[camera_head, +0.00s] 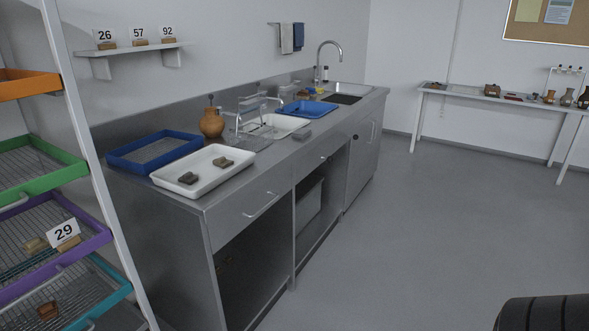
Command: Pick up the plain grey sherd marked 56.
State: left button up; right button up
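No sherd with a readable 56 shows. Two small sherds lie in the white tray (205,191) at the near end of the steel counter: a dark grey-brown one (188,178) and a lighter brownish one (222,162). Any marks on them are too small to read. A tan sherd (36,245) lies on the purple-edged rack shelf (95,244), and a reddish-brown sherd (47,310) lies on the teal-edged shelf (118,291) below. Neither of my grippers is in view.
A blue tray (125,163), a jug (211,123), a wire rack (246,143) and more trays crowd the counter (270,172). Cards 26, 57 and 92 stand on a wall shelf (130,49); card 29 (64,232) is on the left rack. Floor (420,230) is open at right.

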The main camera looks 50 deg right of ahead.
aim_at(189, 178)
jog(key=z, duration=0.85)
jog(key=k, duration=0.55)
jog(key=z, duration=0.85)
jog(key=i, duration=0.55)
jog(key=z, duration=0.65)
jog(key=i, duration=1.1)
jog(key=u, duration=0.3)
